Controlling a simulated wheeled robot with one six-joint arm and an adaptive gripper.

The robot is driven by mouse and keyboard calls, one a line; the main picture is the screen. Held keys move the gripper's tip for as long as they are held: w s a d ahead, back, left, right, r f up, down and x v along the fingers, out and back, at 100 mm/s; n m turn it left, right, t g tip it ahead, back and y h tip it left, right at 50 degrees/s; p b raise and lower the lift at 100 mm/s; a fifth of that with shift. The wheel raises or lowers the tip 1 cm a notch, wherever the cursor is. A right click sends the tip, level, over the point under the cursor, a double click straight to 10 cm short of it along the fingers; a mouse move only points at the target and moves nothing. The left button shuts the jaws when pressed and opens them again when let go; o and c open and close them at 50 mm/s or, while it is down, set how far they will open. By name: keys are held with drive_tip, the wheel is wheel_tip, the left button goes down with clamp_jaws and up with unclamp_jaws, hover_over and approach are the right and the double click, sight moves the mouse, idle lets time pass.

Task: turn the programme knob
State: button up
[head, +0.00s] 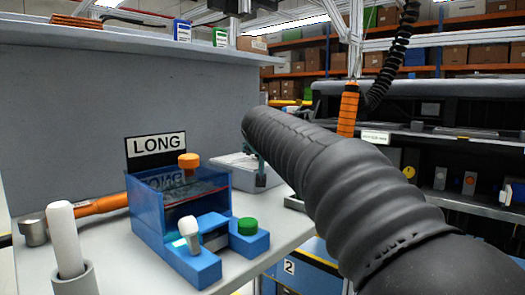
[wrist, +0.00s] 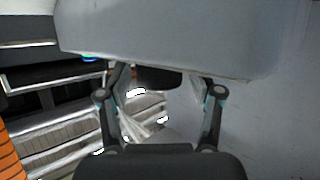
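The blue dashboard module (head: 165,225) stands on the light bench, with a black-and-white LONG sign (head: 157,146) at its back. An orange knob (head: 189,161) is on top, a green round knob (head: 247,226) is at the front right, and a white lever (head: 188,228) is at the front. I cannot tell which is the programme knob. My gripper (head: 261,178) is right of the module, mostly hidden behind my black arm, and apart from the knobs. In the wrist view its fingers (wrist: 164,84) are spread, and nothing is clearly held between them.
A grey tray (head: 236,162) lies behind the module, near my gripper. A large grey surface (wrist: 170,35) fills the top of the wrist view. A hammer (head: 90,208) and white cylinder (head: 65,240) are at left. A grey panel (head: 80,100) rises behind.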

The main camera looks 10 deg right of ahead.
drive_tip(key=v, duration=1.2)
idle(0.3)
